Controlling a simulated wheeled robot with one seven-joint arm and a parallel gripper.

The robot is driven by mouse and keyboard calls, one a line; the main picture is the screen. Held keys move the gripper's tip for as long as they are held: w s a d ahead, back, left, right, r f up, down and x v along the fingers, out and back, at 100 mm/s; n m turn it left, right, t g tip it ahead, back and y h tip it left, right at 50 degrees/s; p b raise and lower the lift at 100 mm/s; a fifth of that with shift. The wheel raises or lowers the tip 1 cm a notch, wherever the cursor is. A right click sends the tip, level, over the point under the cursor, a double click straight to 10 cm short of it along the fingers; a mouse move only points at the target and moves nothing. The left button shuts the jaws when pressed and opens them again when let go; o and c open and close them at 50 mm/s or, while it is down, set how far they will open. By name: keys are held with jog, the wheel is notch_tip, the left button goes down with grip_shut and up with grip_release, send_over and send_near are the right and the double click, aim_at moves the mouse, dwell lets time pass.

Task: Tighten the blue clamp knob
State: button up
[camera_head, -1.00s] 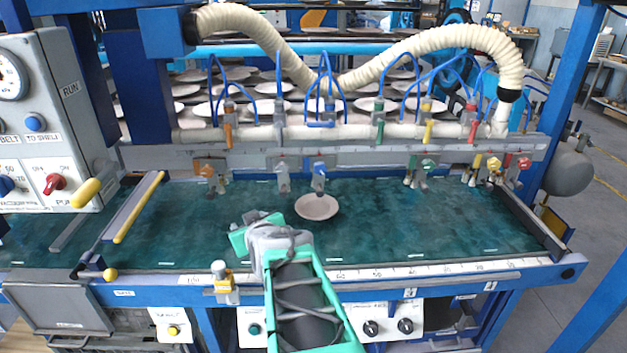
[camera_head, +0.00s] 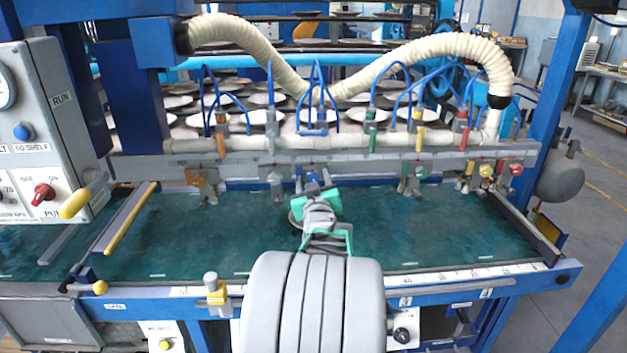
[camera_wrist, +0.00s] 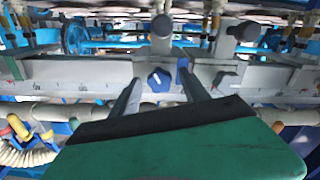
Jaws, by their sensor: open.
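The blue clamp knob (camera_wrist: 159,79) is a faceted blue knob with a pale mark, on the grey rail in the wrist view. In the head view the knob (camera_head: 312,180) is mostly covered by my gripper (camera_head: 314,198). My gripper is open in the wrist view, with its two grey fingers (camera_wrist: 160,78) spread to either side of the knob in the picture. I cannot tell whether either finger touches it.
The belt is otherwise largely clear.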

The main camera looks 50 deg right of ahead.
grip_shut()
dwell(0.5)
